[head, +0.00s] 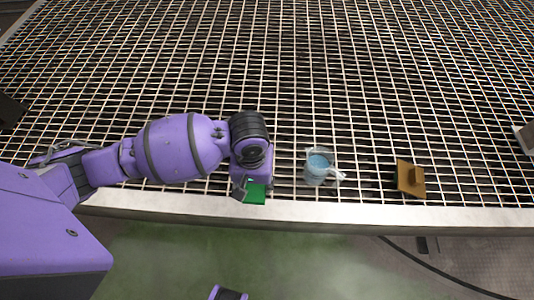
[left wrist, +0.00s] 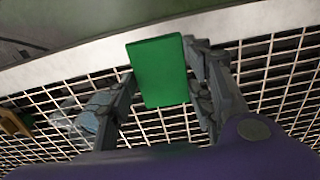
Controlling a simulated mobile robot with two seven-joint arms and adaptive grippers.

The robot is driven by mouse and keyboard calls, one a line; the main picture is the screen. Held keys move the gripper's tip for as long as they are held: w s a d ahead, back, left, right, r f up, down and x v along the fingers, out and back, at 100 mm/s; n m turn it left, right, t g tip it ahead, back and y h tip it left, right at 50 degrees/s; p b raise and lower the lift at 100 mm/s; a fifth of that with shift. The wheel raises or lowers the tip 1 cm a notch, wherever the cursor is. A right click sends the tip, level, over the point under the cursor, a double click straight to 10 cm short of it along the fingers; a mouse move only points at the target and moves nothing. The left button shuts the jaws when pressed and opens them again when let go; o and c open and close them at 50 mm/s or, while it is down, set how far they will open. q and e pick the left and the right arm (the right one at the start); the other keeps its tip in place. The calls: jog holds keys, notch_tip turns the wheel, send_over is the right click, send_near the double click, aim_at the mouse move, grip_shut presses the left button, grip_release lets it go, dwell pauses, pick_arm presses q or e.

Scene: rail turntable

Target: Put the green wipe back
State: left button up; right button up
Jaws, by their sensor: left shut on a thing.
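The green wipe (head: 255,192) is a flat green rectangle at the fingertips of my left gripper (head: 243,190), near the pale front edge of the metal grating. In the left wrist view the wipe (left wrist: 159,72) stands between the two fingers of the left gripper (left wrist: 160,90), which is shut on it. The wrist hides part of the wipe in the head view. I cannot tell whether the wipe touches the grating.
A clear jug with blue liquid (head: 319,167) stands on the grating (head: 350,100) just right of the left gripper. A brown block with a raised grip (head: 409,178) lies further right. The pale edge beam (head: 400,215) runs along the front. The grating behind is clear.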

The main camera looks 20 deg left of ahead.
pick_arm(q)
jog(key=shift+w+a+f+b, duration=0.1)
jog(key=shift+w+f+b, duration=0.1)
jog(key=shift+f, duration=0.35)
jog(key=shift+w+f+b, duration=0.1)
jog(key=shift+f+b, duration=0.1)
jog(key=shift+f, duration=0.35)
jog(key=w+f+b, duration=0.2)
jog(key=w, duration=0.1)
jog(key=w+a+f+b, duration=0.1)
jog(key=w+f+b, duration=0.1)
jog(key=w+f, duration=0.1)
jog(key=w+a+f+b, duration=0.1)
jog(key=w+f+b, duration=0.1)
jog(key=w, duration=0.3)
jog(key=shift+w+f, duration=0.15)
jog(key=shift+f, duration=0.25)
jog(key=shift+w+a+f+b, duration=0.1)
jog(key=shift+w+f+b, duration=0.15)
jog(key=shift+w+b, duration=0.15)
jog(key=shift+w+f, duration=0.2)
jog(key=shift+f, duration=0.05)
notch_tip(320, 180, down, 4)
jog(key=shift+w+a+r+b, duration=0.15)
jog(key=shift+r+b, duration=0.1)
jog(key=shift+b, duration=0.7)
pick_arm(e)
notch_tip(320, 180, down, 10)
jog(key=shift+r, duration=0.1)
